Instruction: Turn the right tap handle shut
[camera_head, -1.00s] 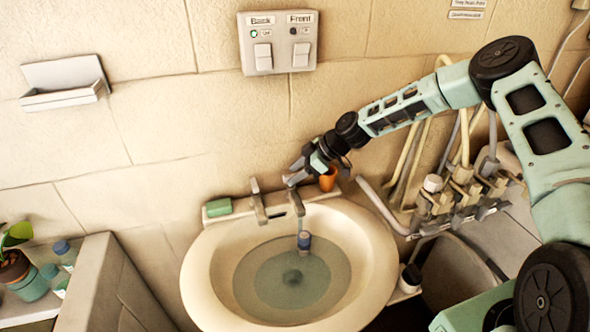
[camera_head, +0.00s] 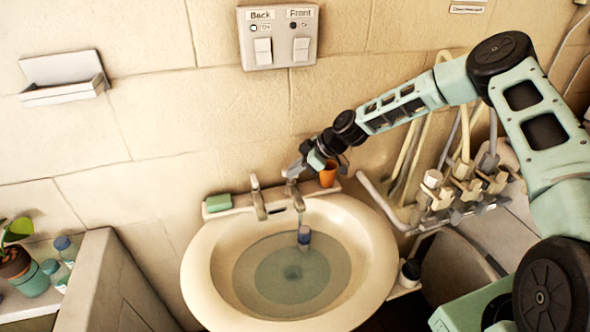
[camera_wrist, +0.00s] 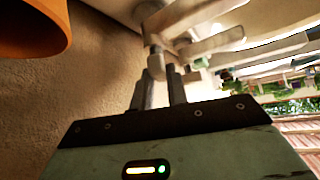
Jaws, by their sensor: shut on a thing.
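The right tap (camera_head: 299,201) stands on the back rim of the washbasin (camera_head: 200,270), with its spout over the bowl. My gripper (camera_head: 292,174) reaches in from the right and is at the top of this tap. In the wrist view my two fingers (camera_wrist: 160,90) are shut on the right tap handle (camera_wrist: 156,66), a small pale metal piece. The handle is mostly hidden by my gripper in the head view. A thin pale stream seems to fall from the right spout. The left tap (camera_head: 258,200) stands to its left, apart from my gripper.
An orange cup (camera_head: 328,174) stands close to the right of my gripper and also shows in the wrist view (camera_wrist: 35,28). A green soap (camera_head: 219,203) lies at the rim's left. A small blue-and-white thing (camera_head: 304,238) is in the basin water. Pipes (camera_head: 460,185) crowd the right.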

